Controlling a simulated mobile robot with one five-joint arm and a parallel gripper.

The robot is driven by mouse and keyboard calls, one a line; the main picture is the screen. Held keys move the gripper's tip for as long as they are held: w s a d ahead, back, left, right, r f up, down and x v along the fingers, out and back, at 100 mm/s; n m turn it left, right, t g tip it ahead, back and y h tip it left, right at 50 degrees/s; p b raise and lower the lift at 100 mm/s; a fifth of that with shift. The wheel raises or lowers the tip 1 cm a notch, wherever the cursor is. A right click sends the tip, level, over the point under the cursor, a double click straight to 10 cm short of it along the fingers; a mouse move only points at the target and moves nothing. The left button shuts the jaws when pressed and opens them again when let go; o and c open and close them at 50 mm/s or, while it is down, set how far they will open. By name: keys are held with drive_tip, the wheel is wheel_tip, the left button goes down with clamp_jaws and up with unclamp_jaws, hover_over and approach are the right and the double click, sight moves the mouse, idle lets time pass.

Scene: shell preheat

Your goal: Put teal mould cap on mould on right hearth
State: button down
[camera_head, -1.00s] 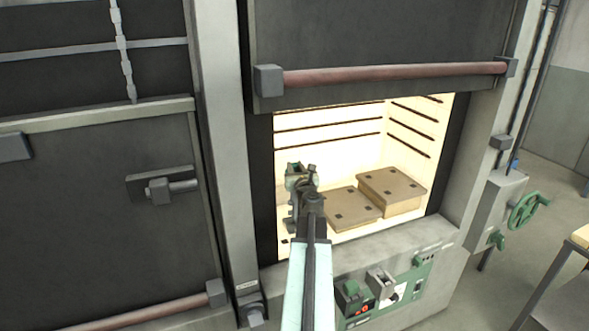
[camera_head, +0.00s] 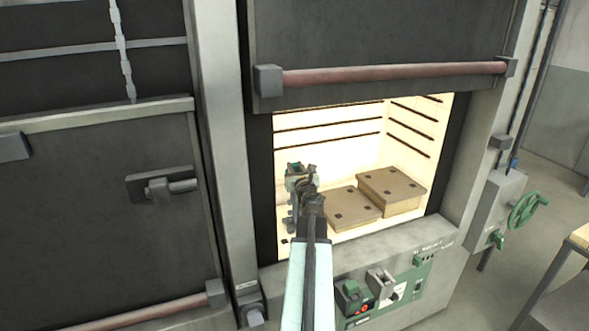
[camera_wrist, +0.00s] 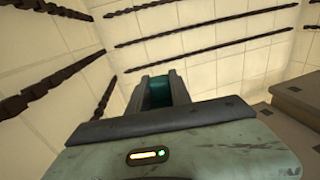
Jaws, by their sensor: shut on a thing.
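My gripper (camera_head: 300,172) is inside the lit furnace opening, at its left side. In the wrist view my gripper (camera_wrist: 160,92) is shut on a teal thing (camera_wrist: 157,86), which looks like the teal mould cap; only a little of it shows between the fingers. In the head view, my arm and gripper hide most of it. No mould can be made out in either view. Two brown slabs with dark square marks lie on the hearth to the right of my gripper: a lower one (camera_head: 352,207) and a taller one (camera_head: 393,184).
The furnace door (camera_head: 380,40) is raised, with its red-brown bar (camera_head: 400,74) above the opening. The frame post (camera_head: 222,150) stands left of the opening. A closed dark door (camera_head: 90,220) is further left. A control panel (camera_head: 385,293) sits below the opening. Dark heating rods (camera_wrist: 215,38) line the walls.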

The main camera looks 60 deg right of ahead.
drive_tip(key=shift+f+b, duration=0.65)
drive_tip(key=c, duration=1.5)
unclamp_jaws()
drive_tip(key=shift+o, duration=0.2)
drive_tip(key=shift+r, duration=0.1)
